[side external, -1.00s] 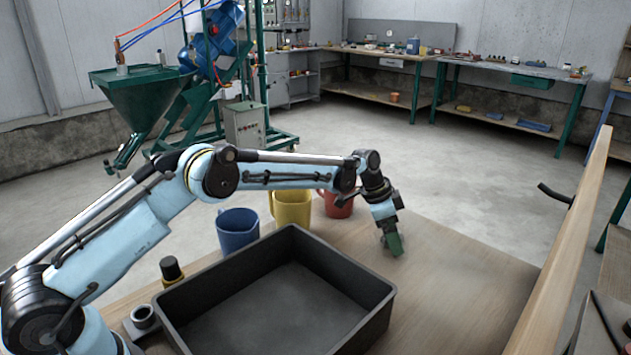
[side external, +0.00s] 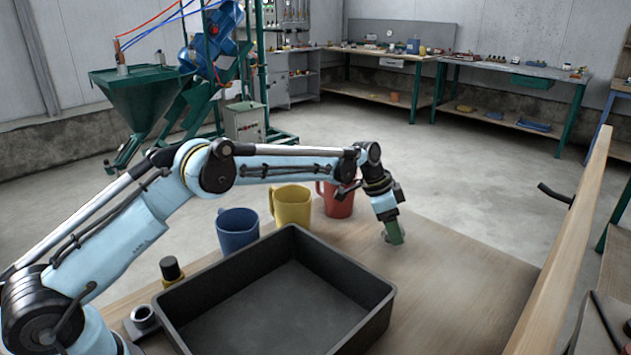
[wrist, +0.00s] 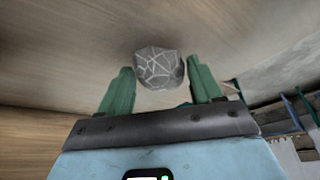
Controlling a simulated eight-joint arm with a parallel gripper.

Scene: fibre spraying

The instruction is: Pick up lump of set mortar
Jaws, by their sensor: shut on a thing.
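The lump of set mortar (wrist: 158,68) is grey with pale, crack-like lines. In the wrist view it lies between the green fingertips of my gripper (wrist: 160,80). In the side view my gripper (side external: 393,233) points down at the wooden table, right of the red mug and behind the black tray. A little grey of the lump (side external: 385,236) shows beside the fingers there. My gripper is shut on the lump. Whether the lump touches the table is unclear.
A large empty black tray (side external: 182,322) stands in front on the table (side external: 450,270). Blue (side external: 238,234), yellow (side external: 291,208) and red (side external: 339,202) mugs stand behind it. A small dark-and-yellow object (side external: 172,270) is left of the tray. The table's right side is clear; a wooden beam (side external: 565,260) rises there.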

